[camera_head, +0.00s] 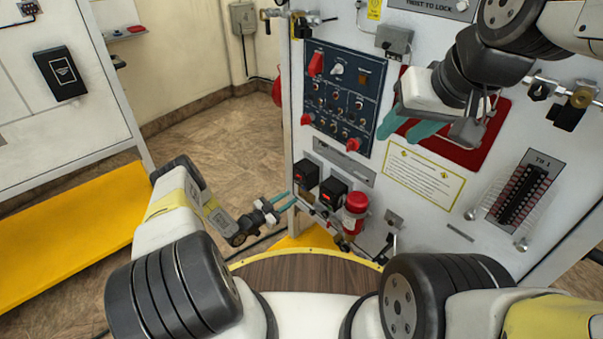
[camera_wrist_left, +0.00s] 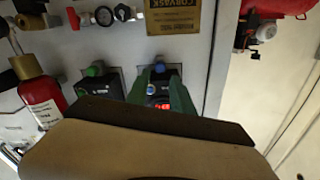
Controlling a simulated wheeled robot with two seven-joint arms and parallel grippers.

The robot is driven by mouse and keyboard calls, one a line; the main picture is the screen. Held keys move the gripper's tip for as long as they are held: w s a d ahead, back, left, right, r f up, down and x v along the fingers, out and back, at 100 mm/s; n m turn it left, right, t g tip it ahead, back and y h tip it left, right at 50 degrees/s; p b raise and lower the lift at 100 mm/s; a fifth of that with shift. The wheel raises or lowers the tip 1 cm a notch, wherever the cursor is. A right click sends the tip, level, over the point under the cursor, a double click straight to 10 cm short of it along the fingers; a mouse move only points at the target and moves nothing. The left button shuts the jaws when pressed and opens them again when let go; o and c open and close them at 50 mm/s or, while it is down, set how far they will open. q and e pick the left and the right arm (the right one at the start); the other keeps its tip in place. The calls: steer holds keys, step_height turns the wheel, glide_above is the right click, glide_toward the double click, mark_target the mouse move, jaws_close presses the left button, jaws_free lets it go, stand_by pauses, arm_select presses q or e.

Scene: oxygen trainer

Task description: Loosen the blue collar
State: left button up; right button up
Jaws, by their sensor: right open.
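A small blue ring (camera_wrist_left: 151,89) shows in the left wrist view on a black box (camera_wrist_left: 162,84) with a lit red display; it may be the blue collar, but I cannot be sure. My left gripper (camera_head: 294,199) has its green fingers apart near the lower left edge of the panel. In the left wrist view its fingers (camera_wrist_left: 160,76) lie to either side of that box, with no visible grip on the ring. My right gripper (camera_head: 405,125) is open and empty before the red plate on the panel.
A second black box (camera_wrist_left: 101,88) with a green knob sits beside the first. A red cylinder (camera_head: 355,205) stands close to the boxes (camera_head: 331,192). A dark switch panel (camera_head: 345,85) is above; open floor lies left.

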arm_select(q)
steer(key=x, duration=0.6)
steer(key=shift+w, duration=0.15)
steer(key=shift+c, duration=0.5)
jaws_close()
